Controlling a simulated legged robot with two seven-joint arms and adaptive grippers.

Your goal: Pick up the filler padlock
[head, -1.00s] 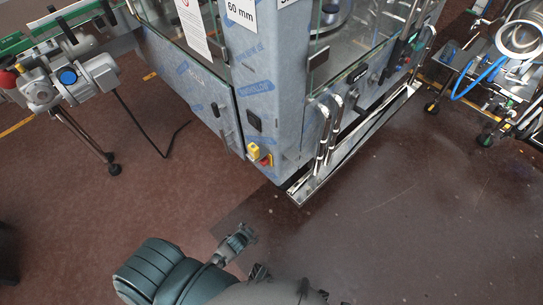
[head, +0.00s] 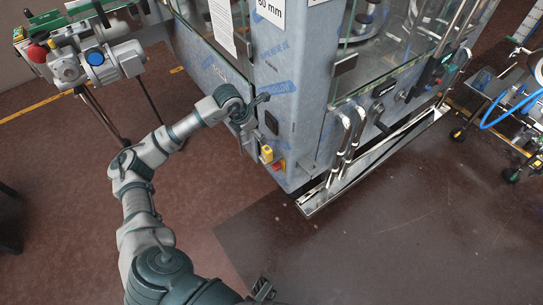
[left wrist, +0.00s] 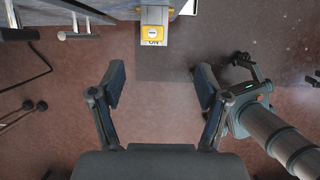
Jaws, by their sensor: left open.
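A small yellow block (head: 267,154) with a red part (head: 280,165) beside it sits low on the corner of the film-wrapped machine. I cannot make out clearly which part is the padlock. The yellow block also shows at the top of the left wrist view (left wrist: 153,36), with dark lettering on it. My left gripper (head: 257,115) is open and empty, above the yellow block in the head view and apart from it. In the left wrist view its two fingers (left wrist: 159,88) are spread with only floor between them. Part of my right gripper (head: 264,290) shows at the bottom; its jaw state is unclear.
The filler machine (head: 285,80), wrapped in blue-printed film, stands close to my left gripper. Chrome rails (head: 352,135) and a low metal ledge (head: 375,165) stick out on its right. A conveyor unit (head: 95,65) stands left. The floor in front is clear.

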